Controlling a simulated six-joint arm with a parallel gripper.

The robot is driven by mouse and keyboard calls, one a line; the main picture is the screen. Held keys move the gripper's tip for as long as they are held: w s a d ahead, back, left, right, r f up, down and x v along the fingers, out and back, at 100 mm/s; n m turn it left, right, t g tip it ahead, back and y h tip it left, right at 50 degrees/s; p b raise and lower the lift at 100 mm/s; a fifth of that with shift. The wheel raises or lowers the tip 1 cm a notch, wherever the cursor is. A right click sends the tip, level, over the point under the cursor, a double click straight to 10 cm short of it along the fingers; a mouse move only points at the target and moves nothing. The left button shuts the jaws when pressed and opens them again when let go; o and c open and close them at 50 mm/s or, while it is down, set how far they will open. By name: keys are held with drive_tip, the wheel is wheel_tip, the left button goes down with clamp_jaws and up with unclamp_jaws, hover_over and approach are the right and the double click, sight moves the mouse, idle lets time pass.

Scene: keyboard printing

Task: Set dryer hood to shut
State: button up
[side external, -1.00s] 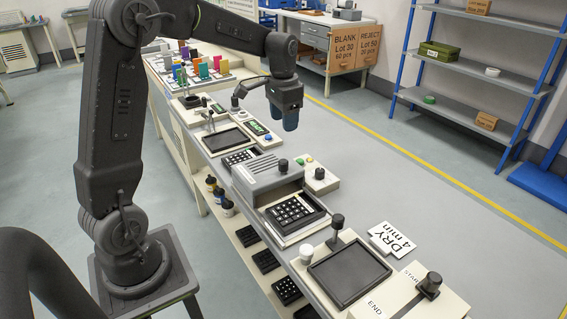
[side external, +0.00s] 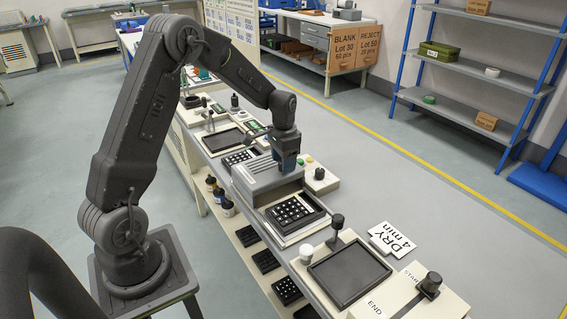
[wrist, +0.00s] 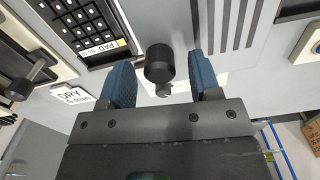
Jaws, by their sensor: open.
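The dryer hood (side external: 262,182) is a grey ribbed box, slid back so that the keypad (side external: 295,212) in front of it lies uncovered. The hood also shows in the wrist view (wrist: 232,38), with its dark slots.
A dark tray (side external: 349,275), a lever (side external: 337,222) and the "DRY 4 min" card (side external: 392,238) lie nearer the camera.

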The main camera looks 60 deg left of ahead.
drive_tip(key=shift+f, duration=0.55)
clamp_jaws()
